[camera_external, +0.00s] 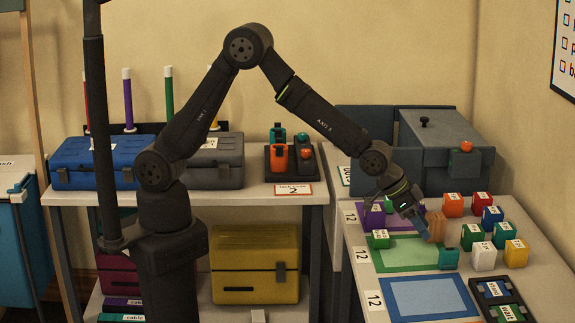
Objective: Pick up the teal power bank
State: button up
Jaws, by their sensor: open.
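A teal block (448,258), which looks like the teal power bank, stands on the right table at the right edge of the green-framed mat. My gripper (424,232) is open and points down over the mat, above and to the left of the teal block. A brown-orange block (436,225) is right beside my fingers. I cannot tell whether they touch it. The fingertips are small and partly hard to make out.
Several labelled blocks crowd the right side, including a white block (484,257) and a yellow block (516,254). A blue-framed mat (430,298) in front is bare. A dark tray (503,301) holds labelled items.

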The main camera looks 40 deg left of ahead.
notch_tip(320, 180, up, 5)
jog(key=w+d+n+y, duration=0.1)
jog(key=w+d+y, duration=0.1)
jog(key=y, duration=0.1)
send_near(447, 250)
jog(key=shift+g, duration=0.3)
jog(key=x, duration=0.6)
jog(key=shift+w+d, duration=0.25)
jog(key=shift+w, duration=0.2)
jog(key=shift+a+x, duration=0.15)
jog(key=shift+x, duration=1.3)
jog(key=shift+a+x, duration=0.15)
jog(key=shift+x, duration=1.3)
jog(key=shift+s, duration=0.1)
jog(key=c, duration=1.1)
